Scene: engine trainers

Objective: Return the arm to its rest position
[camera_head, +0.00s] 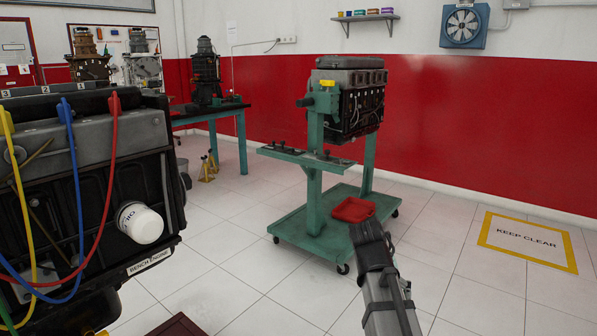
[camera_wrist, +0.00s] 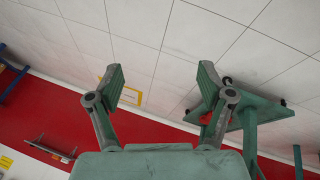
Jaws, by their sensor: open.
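My gripper (camera_wrist: 162,82) is open in the wrist view. In the head view my gripper (camera_head: 371,243) is the dark end of my arm at the lower middle. It appears in front of the green engine stand's base, and its fingers cannot be told apart there. The arm enters from the bottom edge and slants up to the left.
The green wheeled stand (camera_head: 315,190) holds an engine (camera_head: 349,95); a red cloth (camera_head: 353,210) lies on its base. A bench engine (camera_head: 105,190) with coloured cables fills the left. Open tiled floor lies right, with a KEEP CLEAR marking (camera_head: 528,240).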

